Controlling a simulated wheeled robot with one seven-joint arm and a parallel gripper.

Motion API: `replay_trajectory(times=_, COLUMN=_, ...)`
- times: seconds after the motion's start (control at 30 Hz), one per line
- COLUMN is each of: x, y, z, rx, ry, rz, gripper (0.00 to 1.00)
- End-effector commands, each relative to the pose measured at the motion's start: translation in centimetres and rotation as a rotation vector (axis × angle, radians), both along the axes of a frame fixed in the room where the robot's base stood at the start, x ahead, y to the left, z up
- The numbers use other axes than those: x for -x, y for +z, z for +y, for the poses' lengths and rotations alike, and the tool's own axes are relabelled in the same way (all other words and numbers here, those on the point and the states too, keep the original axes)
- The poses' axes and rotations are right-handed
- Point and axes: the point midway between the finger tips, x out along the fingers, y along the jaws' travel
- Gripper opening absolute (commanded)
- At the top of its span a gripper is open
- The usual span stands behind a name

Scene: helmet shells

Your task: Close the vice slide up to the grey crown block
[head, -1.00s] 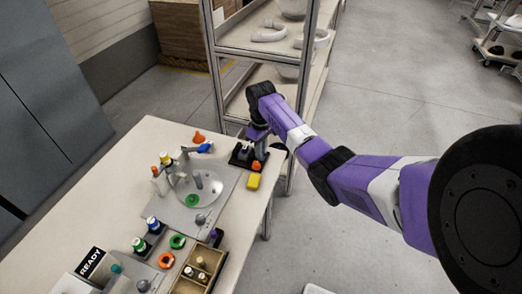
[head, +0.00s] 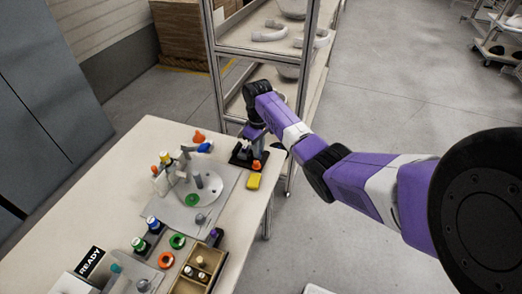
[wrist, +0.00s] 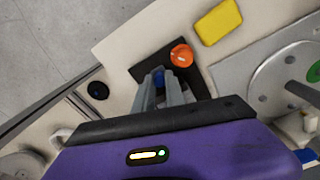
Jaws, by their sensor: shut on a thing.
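The vice stands on a black base (head: 236,162) at the table's far right corner, with the small pale grey crown block (head: 243,153) on its left side. An orange part (head: 256,165) sits at the front of the base and also shows in the wrist view (wrist: 182,55). My gripper (head: 257,146) reaches down onto the right side of the vice. In the wrist view my gripper (wrist: 164,82) is shut on a blue part (wrist: 158,74), seemingly the vice slide's grip. My fingers and wrist hide most of the slide and its gap to the block.
A yellow block (head: 254,181) lies just in front of the vice. A grey round dish (head: 210,194) with upright parts stands to the left. A wooden tray (head: 190,285) with pegs is at the near edge. A metal shelf (head: 215,70) rises behind the table.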

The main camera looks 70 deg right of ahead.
Motion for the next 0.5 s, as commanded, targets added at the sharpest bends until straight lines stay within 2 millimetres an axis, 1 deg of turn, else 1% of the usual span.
replay_trajectory(times=0.03, x=-0.60, y=0.04, z=0.02, rx=0.002, ry=0.003, rz=-0.001, gripper=0.00)
replay_trajectory(times=0.1, x=-0.89, y=0.05, z=0.08, rx=0.001, ry=0.002, rz=-0.001, gripper=0.00)
replay_trajectory(times=0.33, x=-0.87, y=0.10, z=0.05, rx=0.001, ry=0.001, rz=-0.003, gripper=0.00)
replay_trajectory(times=0.37, x=-0.87, y=0.09, z=0.05, rx=0.001, ry=0.001, rz=-0.003, gripper=0.19)
replay_trajectory(times=0.4, x=-0.87, y=0.09, z=0.05, rx=0.001, ry=0.001, rz=-0.003, gripper=0.25)
replay_trajectory(times=0.5, x=-0.85, y=0.07, z=0.05, rx=0.000, ry=0.001, rz=-0.002, gripper=0.25)
